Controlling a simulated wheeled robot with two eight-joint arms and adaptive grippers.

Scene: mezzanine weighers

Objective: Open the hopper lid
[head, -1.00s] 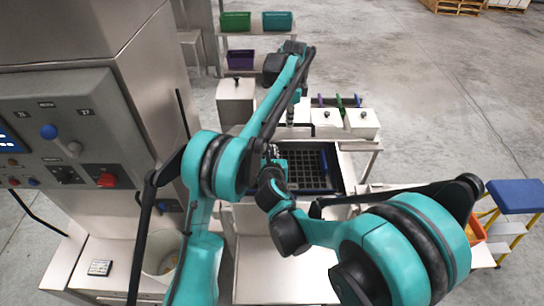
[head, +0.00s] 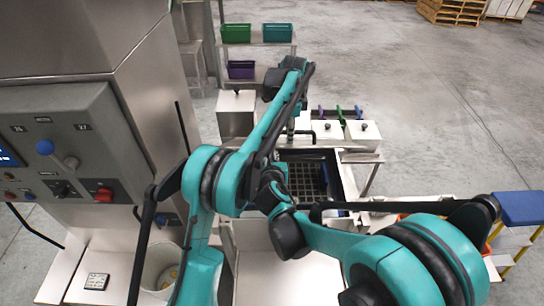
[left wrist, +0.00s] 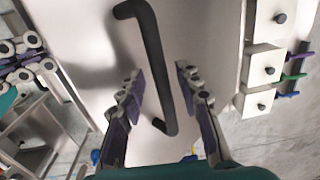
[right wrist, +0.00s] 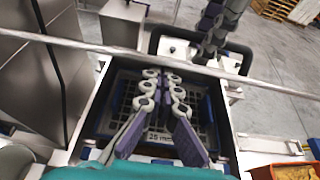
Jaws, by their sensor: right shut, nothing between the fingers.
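A black bar handle (left wrist: 152,50) stands on a pale flat panel (left wrist: 105,95), which looks like the hopper lid, in the left wrist view. My left gripper (left wrist: 160,77) is open, with one finger on each side of the handle. I cannot tell whether either finger touches it. In the head view the left gripper (head: 291,128) points down by the white boxes. My right gripper (right wrist: 163,80) is shut and empty above a dark gridded tray marked 25 mm (right wrist: 102,125). In the head view arm links hide most of the right gripper.
White boxes with black knobs (head: 362,131) stand right of the left gripper. Green and purple bins (head: 241,70) sit on a rack behind. A control cabinet (head: 70,130) stands at left. A blue-topped step (head: 522,208) is at right. Open floor lies beyond.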

